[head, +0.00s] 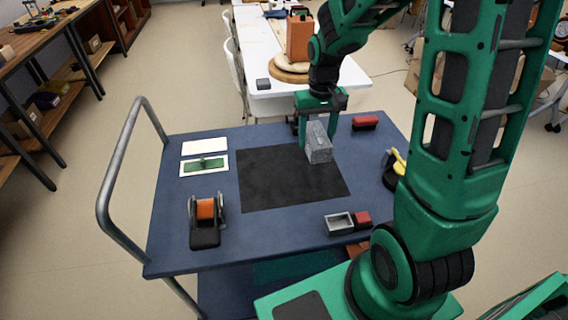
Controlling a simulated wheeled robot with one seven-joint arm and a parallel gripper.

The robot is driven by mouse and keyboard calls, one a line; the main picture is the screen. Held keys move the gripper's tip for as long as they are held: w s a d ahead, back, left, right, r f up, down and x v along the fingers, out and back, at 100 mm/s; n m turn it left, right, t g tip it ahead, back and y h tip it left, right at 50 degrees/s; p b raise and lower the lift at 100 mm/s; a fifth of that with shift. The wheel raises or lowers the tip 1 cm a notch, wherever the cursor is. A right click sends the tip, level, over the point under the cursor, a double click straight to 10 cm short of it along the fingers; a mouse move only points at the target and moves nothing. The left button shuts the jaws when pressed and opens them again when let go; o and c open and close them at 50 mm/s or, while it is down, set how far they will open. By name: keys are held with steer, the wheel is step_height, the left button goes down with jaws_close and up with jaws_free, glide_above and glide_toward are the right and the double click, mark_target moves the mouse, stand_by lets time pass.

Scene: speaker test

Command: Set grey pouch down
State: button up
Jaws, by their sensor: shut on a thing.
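The grey pouch (319,146) is a small boxy grey thing over the back right part of the black mat (283,186) on the blue cart. My gripper (312,122) reaches down from above and is shut on the pouch at its upper end. The fingers are mostly hidden behind the pouch and the wrist. I cannot tell whether the pouch touches the mat or hangs just above it.
The blue cart top (180,245) also holds an orange tape dispenser (206,218), a red block (365,122), a small grey tray (339,223), a green-and-white pad (204,164) and a yellow-handled thing (397,162). The mat's left and front parts are clear.

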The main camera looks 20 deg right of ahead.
steer(key=a+f, duration=0.1)
steer(key=a, duration=0.1)
steer(key=w+a+f, duration=0.1)
steer(key=a+f, duration=0.1)
steer(key=a, duration=0.1)
steer(key=w+a+f, duration=0.1)
steer(key=a, duration=0.1)
steer(key=shift+w+a+f, duration=0.1)
steer(key=shift+a+f, duration=0.05)
steer(key=shift+f, duration=2.15)
steer(key=shift+f, duration=0.1)
steer(key=o, duration=1)
steer(key=shift+o, duration=0.2)
